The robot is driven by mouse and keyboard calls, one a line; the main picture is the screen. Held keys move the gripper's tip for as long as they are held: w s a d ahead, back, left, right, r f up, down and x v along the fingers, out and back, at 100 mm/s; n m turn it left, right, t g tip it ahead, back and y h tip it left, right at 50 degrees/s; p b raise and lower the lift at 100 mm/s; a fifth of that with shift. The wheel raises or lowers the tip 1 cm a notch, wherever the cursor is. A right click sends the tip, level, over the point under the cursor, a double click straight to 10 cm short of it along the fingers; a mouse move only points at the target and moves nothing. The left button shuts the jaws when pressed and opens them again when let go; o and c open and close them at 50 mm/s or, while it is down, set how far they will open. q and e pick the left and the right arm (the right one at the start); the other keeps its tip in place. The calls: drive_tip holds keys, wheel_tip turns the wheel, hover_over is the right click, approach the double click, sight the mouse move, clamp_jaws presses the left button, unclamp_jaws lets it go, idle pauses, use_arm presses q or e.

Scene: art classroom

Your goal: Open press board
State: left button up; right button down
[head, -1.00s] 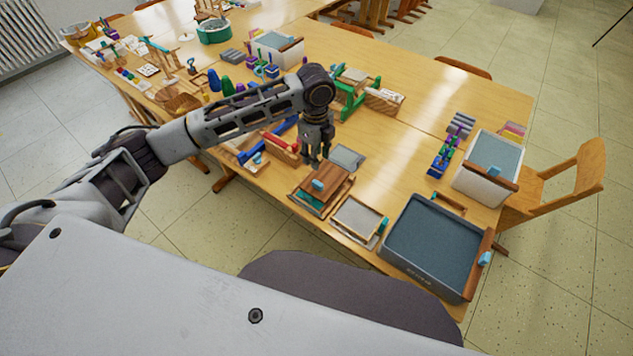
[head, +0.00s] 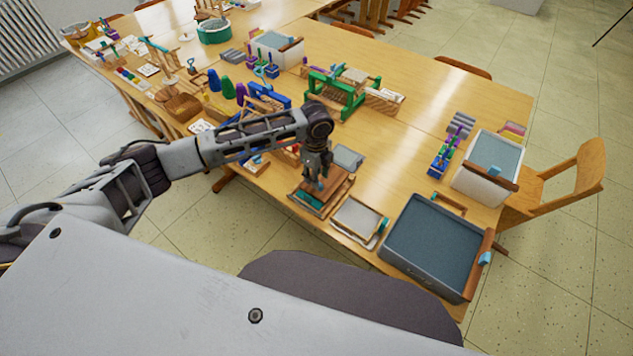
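The press board (head: 338,193) is a small brown wooden board at the front edge of the table, with a teal part showing at its front left side. A light blue handle on its top is mostly hidden behind my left gripper. My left gripper (head: 318,180) points down right over the board, with its fingertips at the handle. The fingers are small and dark here, so I cannot tell whether they are open, touching the handle or shut on it. The board looks flat. My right gripper is not in view.
A framed grey screen (head: 357,219) lies just right of the board, and a grey plate (head: 347,157) lies behind it. A large grey tub (head: 432,245) stands further right. A green wooden frame (head: 335,95) stands behind. The table between it and the tub is clear.

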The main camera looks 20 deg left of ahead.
use_arm(q)
drive_tip(key=shift+f, duration=2.1)
clamp_jaws()
